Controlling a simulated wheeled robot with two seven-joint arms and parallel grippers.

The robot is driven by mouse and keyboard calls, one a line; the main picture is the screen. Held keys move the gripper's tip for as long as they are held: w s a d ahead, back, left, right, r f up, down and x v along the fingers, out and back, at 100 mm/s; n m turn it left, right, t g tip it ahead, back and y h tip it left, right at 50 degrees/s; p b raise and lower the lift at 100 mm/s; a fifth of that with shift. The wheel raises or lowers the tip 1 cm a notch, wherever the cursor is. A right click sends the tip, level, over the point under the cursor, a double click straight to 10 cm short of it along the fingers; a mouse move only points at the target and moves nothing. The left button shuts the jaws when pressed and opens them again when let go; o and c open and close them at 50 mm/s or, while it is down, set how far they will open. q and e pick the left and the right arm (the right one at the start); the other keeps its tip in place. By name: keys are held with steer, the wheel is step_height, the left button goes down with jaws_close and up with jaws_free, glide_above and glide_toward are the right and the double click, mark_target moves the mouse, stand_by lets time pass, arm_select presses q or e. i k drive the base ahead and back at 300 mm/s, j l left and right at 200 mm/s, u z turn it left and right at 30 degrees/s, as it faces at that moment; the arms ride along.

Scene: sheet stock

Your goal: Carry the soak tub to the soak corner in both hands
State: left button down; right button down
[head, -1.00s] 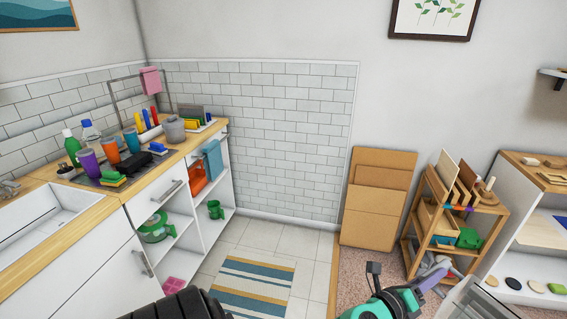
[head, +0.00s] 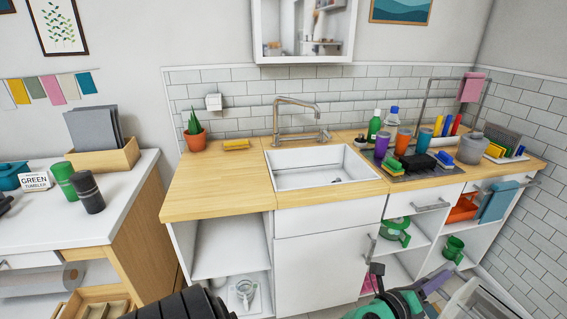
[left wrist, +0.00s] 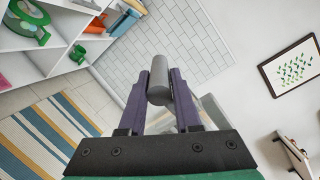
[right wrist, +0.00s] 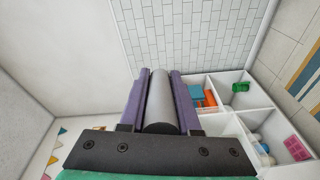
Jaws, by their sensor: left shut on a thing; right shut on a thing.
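The soak tub (head: 480,302) is a clear, see-through box, cut off at the lower right edge of the head view. My left gripper (head: 437,283) is beside it, with purple fingers. In the left wrist view its fingers (left wrist: 160,85) are shut on a grey round bar, which looks like a tub handle (left wrist: 158,72); a pale see-through part of the tub (left wrist: 212,112) shows behind. In the right wrist view my right gripper (right wrist: 159,95) is shut on a similar grey bar (right wrist: 160,105). The right gripper is outside the head view. The tub's inside is mostly hidden. I cannot tell which spot is the soak corner.
A wooden counter (head: 215,190) with a white sink (head: 320,178) is ahead. Cups, bottles and sponges crowd its right part; its left part is mostly clear. Open shelves (head: 230,245) are below. A white table (head: 110,205) stands at the left.

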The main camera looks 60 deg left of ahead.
mark_target(224, 169)
steer(key=u, duration=2.05)
